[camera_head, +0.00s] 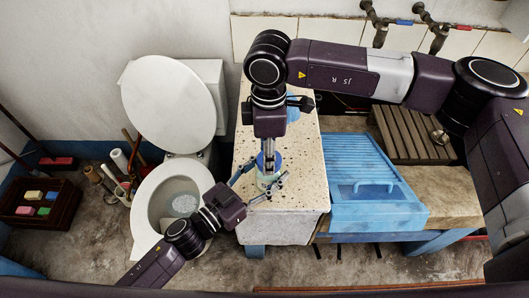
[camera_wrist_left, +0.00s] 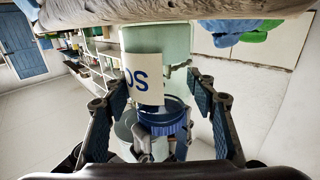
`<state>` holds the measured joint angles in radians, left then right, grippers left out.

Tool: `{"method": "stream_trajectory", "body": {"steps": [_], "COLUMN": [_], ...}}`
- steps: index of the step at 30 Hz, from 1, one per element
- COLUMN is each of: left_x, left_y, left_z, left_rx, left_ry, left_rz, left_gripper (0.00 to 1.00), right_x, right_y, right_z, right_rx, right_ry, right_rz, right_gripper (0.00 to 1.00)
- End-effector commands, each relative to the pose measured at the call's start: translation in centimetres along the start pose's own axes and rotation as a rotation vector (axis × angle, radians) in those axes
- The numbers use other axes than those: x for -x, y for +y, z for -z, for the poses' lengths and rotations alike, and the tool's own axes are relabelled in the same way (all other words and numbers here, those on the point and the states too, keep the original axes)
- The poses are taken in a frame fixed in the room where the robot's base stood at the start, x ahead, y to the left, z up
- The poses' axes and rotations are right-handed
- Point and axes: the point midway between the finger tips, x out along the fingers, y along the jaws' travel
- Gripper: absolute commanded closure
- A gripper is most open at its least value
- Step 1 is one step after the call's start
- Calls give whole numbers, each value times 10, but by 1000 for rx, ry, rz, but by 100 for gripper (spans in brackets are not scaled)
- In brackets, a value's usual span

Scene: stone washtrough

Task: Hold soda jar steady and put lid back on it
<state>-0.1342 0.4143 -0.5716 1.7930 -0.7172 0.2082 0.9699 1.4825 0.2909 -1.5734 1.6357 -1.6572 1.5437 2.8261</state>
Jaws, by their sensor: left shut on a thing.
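The soda jar (camera_head: 266,183) is pale green and stands upright near the front end of the stone counter. My left gripper (camera_head: 262,180) reaches in from the front left with its fingers on either side of the jar, shut on it. In the left wrist view the jar (camera_wrist_left: 180,45) appears upside down, with a white label (camera_wrist_left: 143,78) showing blue letters, between my left fingers. The blue lid (camera_wrist_left: 165,118) is at the jar's mouth, with my right gripper (camera_head: 269,155) pointing down at it from above and its fingers around it. Whether the lid is fully seated cannot be told.
The speckled stone counter (camera_head: 305,165) has a blue item (camera_head: 293,112) behind my right arm. A blue washboard trough (camera_head: 365,195) and a wooden slatted board (camera_head: 408,135) lie to the right. A toilet (camera_head: 147,212) with its lid up stands left, beside a crate (camera_head: 48,218) of coloured sponges.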

Motion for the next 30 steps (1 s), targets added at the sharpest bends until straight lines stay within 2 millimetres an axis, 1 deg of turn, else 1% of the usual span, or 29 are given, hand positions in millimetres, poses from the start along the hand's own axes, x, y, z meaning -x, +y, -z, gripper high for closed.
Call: {"method": "stream_trajectory", "body": {"steps": [4, 13, 14, 18, 26, 30], "left_x": [0, 0, 0, 0, 0, 0], "left_y": [0, 0, 0, 0, 0, 0], "left_z": [-1, -1, -1, -1, -1, -1], "left_rx": [0, 0, 0, 0, 1, 1], "left_ry": [-2, -2, -2, -2, -1, -1], "left_rz": [1, 1, 1, 1, 1, 0], "left_gripper": [100, 100, 100, 100, 100, 100], "right_x": [1, 1, 1, 1, 0, 7], "right_y": [-1, -1, -1, -1, 0, 0], "right_z": [2, 3, 3, 2, 1, 2], "right_rx": [-93, -106, -106, -106, -107, -107], "right_ry": [4, 5, 5, 5, 2, 3], "right_rz": [2, 2, 3, 2, 1, 0], "right_gripper": [65, 65, 56, 41, 40, 40]}}
